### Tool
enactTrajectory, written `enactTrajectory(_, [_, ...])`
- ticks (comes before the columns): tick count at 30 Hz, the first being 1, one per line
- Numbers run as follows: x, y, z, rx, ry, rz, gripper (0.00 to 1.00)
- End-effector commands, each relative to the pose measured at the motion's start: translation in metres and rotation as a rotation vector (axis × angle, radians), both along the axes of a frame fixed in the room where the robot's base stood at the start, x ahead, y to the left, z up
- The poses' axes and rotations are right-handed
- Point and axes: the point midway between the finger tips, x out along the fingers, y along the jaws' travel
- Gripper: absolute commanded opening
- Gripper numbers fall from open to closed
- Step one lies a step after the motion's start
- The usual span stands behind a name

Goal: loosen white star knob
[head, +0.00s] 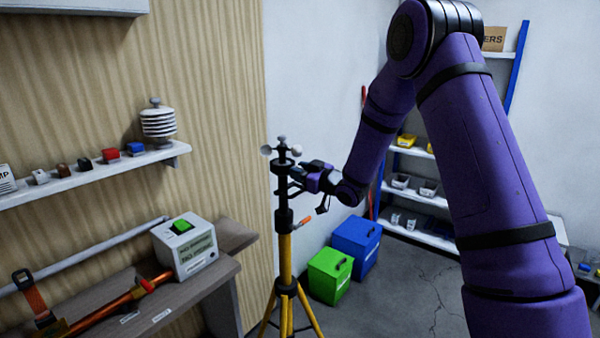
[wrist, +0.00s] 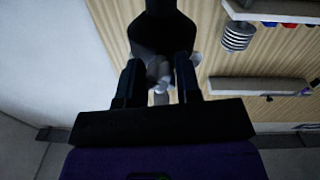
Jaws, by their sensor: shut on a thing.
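The white star knob (wrist: 158,72) shows in the wrist view as a pale, shaded shape between my two dark fingers. My gripper (wrist: 158,66) is shut on it, one finger on each side. Just beyond it is a dark sensor body (wrist: 163,28). In the head view my gripper (head: 289,181) reaches from the right to the black upper part of a yellow tripod (head: 285,262). A small sensor head with pale cups (head: 282,147) tops this mast. The knob cannot be made out in the head view.
A wall shelf (head: 90,178) with small blocks and a white louvred shield (head: 158,124) is at left. Below it a bench (head: 225,270) holds a grey box with a green button (head: 185,246). Green (head: 330,275) and blue (head: 356,246) bins stand behind the tripod.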

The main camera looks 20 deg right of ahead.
Motion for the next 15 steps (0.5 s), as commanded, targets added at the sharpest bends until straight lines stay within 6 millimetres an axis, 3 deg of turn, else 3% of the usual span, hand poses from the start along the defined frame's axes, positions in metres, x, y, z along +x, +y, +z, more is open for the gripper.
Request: enactTrajectory(15, [0.0000,0.0001,-0.0002,-0.401,-0.274,0.000,0.08])
